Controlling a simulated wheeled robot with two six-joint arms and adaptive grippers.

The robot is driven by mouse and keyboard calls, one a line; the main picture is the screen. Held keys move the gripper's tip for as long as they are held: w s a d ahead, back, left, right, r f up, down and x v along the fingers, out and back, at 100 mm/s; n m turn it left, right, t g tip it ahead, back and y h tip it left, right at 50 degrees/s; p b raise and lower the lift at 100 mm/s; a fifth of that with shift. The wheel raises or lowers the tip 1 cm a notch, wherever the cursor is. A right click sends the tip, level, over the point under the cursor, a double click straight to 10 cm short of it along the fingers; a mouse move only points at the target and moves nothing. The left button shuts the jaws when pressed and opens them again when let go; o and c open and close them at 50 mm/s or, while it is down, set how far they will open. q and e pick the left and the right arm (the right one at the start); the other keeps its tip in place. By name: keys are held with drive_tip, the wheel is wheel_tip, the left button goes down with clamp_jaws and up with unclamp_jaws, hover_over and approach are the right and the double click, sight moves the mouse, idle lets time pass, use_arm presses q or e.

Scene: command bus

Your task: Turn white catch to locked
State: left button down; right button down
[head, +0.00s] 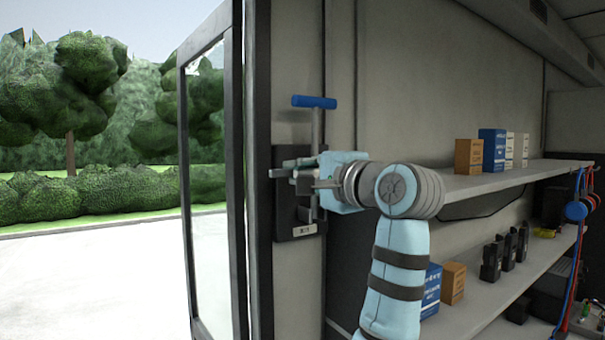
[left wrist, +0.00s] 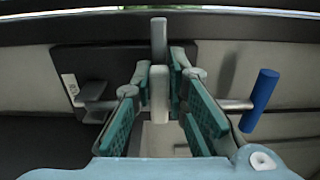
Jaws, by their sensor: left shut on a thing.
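The white catch (left wrist: 159,38) is a short pale bar in the left wrist view, standing upright in the picture in front of a dark backing plate (left wrist: 95,58). My left gripper (left wrist: 159,88) is shut on it, with a finger pad on each side. In the head view my left gripper (head: 292,178) reaches left to the dark plate (head: 287,217) on the wall beside the doorway; the fingers largely hide the catch there. A small pale label (head: 304,230) sits low on the plate, its text too small to read. My right gripper is not in view.
A metal rod with a blue handle (head: 314,102) rises just above my gripper; the handle (left wrist: 261,100) also shows at right in the wrist view. A glazed door (head: 238,180) stands at left. Shelves (head: 500,179) with several boxes are at right.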

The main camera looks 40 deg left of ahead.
use_arm(q)
drive_tip(key=shift+f, duration=0.25)
drive_tip(key=c, duration=1.6)
unclamp_jaws()
drive_tip(key=shift+r, duration=0.15)
drive_tip(key=v, duration=0.7)
